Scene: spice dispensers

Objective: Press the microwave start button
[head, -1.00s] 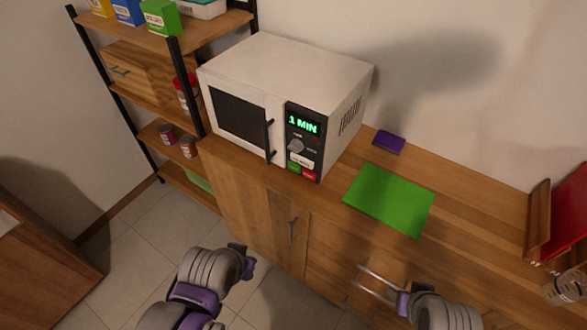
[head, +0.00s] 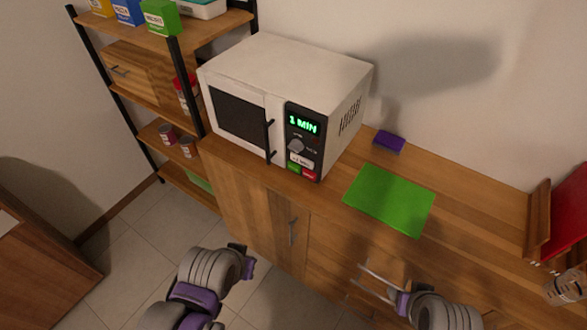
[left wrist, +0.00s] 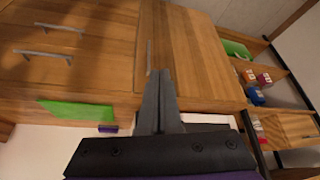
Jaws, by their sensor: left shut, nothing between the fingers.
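The white microwave (head: 290,72) stands on the wooden counter with its dark door closed. Its control panel (head: 304,140) has a display reading "1 MIN" in green, a knob (head: 296,146), a pale button (head: 300,160), a green button (head: 293,167) and a red button (head: 309,174). My left gripper (head: 249,262) is low in front of the cabinet, well below and apart from the panel. In the left wrist view its fingers (left wrist: 161,95) are shut together and empty. My right gripper (head: 388,291) is by the drawer fronts; its fingers are unclear.
A green mat (head: 389,200) and a purple block (head: 389,142) lie on the counter (head: 465,215) right of the microwave. A shelf rack (head: 122,87) with boxes and cans stands at left. Open floor (head: 145,235) lies below.

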